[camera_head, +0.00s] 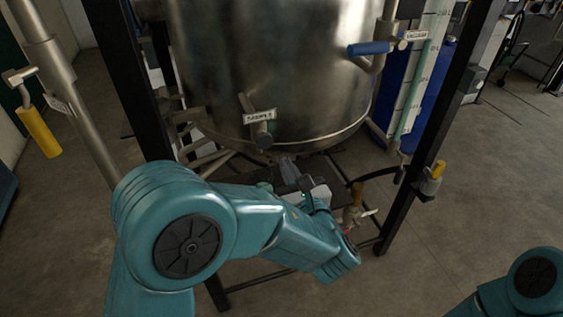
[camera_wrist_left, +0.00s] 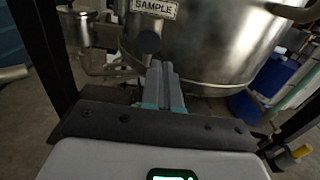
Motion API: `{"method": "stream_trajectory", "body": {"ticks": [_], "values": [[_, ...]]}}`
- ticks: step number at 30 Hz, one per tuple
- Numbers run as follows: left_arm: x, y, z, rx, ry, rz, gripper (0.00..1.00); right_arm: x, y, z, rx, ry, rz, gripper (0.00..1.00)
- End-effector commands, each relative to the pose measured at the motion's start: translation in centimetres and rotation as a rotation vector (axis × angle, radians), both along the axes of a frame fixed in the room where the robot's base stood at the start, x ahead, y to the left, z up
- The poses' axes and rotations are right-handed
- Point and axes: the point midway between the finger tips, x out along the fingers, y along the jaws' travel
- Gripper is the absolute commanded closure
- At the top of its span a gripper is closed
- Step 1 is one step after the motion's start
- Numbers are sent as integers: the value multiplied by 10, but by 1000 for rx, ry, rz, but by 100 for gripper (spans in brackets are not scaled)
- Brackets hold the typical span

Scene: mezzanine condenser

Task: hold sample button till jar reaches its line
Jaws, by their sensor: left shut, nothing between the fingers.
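The steel vessel (camera_head: 270,60) fills the upper middle of the head view. Its SAMPLE label (camera_head: 258,117) hangs on its lower front, above a dark round button (camera_head: 263,138). In the left wrist view the SAMPLE label (camera_wrist_left: 154,8) is at the top edge and the dark button (camera_wrist_left: 149,42) is just beyond my fingertips. My left gripper (camera_head: 286,161) is shut and empty, below and right of the button in the head view; it also shows in the left wrist view (camera_wrist_left: 160,66). I cannot tell whether it touches the button. I cannot make out the jar. My right gripper is out of view.
Black frame posts (camera_head: 440,120) stand either side of the vessel. A blue-handled valve (camera_head: 368,48) and a sight gauge (camera_head: 418,75) are at right. A yellow-handled pipe valve (camera_head: 39,132) is at left. Open floor (camera_head: 490,170) lies at right.

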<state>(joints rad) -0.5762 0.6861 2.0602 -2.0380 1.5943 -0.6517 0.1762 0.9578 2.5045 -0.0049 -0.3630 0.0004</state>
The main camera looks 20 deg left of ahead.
Motion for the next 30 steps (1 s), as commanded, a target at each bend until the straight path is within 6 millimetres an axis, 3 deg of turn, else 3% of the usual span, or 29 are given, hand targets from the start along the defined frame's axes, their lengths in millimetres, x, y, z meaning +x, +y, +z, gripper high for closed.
{"method": "stream_trajectory", "body": {"ticks": [6, 10, 27, 30], "values": [[-29, -22, -1, 0, -1, -3, 100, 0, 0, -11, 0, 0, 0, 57], [-38, -27, 0, 0, -1, -1, 100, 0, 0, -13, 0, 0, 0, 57], [-44, -28, 0, -1, 2, 2, 100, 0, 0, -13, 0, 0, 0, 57], [-43, -21, -17, -26, 52, 20, 100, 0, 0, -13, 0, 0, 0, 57]]}}
